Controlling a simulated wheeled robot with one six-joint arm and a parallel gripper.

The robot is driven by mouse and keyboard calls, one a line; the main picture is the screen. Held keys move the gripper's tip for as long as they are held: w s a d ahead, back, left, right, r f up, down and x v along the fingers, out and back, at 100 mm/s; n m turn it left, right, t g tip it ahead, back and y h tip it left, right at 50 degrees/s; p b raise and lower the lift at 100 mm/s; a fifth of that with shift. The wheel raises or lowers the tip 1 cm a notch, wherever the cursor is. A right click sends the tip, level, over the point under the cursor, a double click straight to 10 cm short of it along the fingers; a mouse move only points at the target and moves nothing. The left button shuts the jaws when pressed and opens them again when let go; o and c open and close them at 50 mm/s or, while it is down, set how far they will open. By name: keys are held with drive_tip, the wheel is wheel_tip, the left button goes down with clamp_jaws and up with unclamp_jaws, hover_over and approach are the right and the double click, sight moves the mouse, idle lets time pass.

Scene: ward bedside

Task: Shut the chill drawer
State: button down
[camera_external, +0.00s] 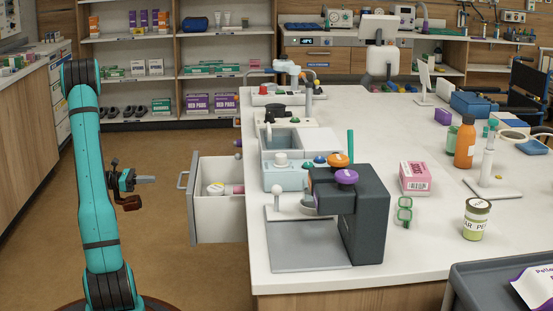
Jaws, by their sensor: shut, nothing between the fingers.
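The chill drawer (221,222) is a pale grey box that stands open, pulled out to the left from the white counter's left side. Its grey bar handle (188,207) is on the outer left face. A white container and a pink item lie inside it. My gripper (151,180) is shut and empty, in the air to the left of the drawer in the picture. A gap shows between the fingertips and the handle, and I see no contact. The drawer's inner end is hidden by the counter edge.
The counter (350,277) carries a dark dispenser-like machine (362,215) near the drawer and a pale blue unit (287,178) just above it. A purple knob (239,156) sticks out behind the drawer. The brown floor (160,262) between my arm and the drawer is clear.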

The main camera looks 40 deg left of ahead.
drive_tip(key=x, duration=1.4)
drive_tip(key=shift+f, duration=0.15)
drive_tip(key=x, duration=1.9)
drive_tip(key=shift+f, duration=0.15)
drive_tip(key=shift+w+d, duration=0.3)
drive_tip(key=shift+w+d+r, duration=0.1)
drive_tip(key=shift+w+r, duration=0.05)
drive_tip(key=shift+r, duration=0.05)
